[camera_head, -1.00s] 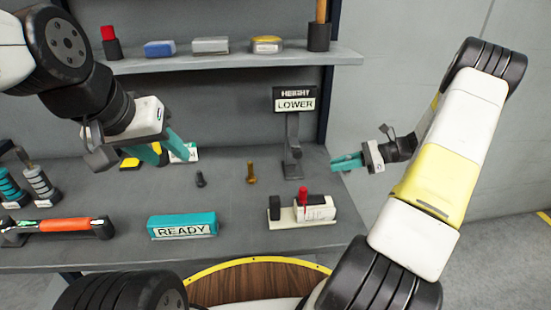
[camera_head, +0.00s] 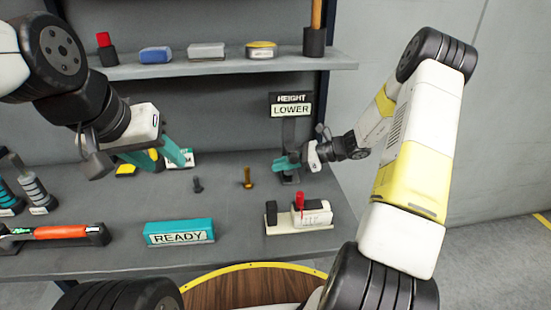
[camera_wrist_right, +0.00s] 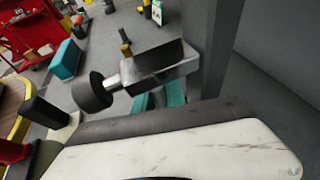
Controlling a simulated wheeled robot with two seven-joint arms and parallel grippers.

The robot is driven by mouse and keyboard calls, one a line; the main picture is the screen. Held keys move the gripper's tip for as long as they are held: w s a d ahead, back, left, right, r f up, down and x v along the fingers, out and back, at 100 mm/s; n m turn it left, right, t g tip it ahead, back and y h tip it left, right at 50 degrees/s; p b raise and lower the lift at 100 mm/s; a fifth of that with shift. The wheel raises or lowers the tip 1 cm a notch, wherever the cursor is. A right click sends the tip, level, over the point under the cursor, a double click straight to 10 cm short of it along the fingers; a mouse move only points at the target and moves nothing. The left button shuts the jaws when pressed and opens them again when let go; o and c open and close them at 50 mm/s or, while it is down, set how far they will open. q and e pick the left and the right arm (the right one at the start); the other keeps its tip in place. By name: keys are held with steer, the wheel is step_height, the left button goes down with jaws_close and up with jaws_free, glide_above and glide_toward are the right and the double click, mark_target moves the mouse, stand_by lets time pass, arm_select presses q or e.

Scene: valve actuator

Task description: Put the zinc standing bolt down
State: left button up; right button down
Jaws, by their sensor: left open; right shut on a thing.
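A grey bolt (camera_head: 197,185), probably the zinc one, stands upright on the bench, left of a brass bolt (camera_head: 247,178). The brass bolt also shows in the right wrist view (camera_wrist_right: 125,44). My left gripper (camera_head: 168,165) is open and empty, above the bench behind and left of the grey bolt. My right gripper (camera_head: 280,164) is at the lower part of the "HEIGHT LOWER" stand (camera_head: 290,130). It is shut at a silver arm with a dark knob (camera_wrist_right: 155,68) that seems part of the stand; the exact contact is hidden.
A teal "READY" sign (camera_head: 179,232) and a white block with a red lever (camera_head: 300,215) stand at the front. A shelf (camera_head: 225,65) with several items runs along the back. A tool with an orange handle (camera_head: 62,232) lies at the left.

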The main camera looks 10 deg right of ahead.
steer(key=shift+f, duration=0.7)
steer(key=shift+d+f, duration=0.1)
steer(key=c, duration=1.6)
jaws_free()
steer(key=shift+c, duration=0.2)
steer(key=shift+d, duration=0.2)
steer(key=v, duration=1.1)
steer(key=shift+s+d+r, duration=0.1)
steer(key=shift+d+r, duration=0.1)
steer(key=shift+r, duration=0.2)
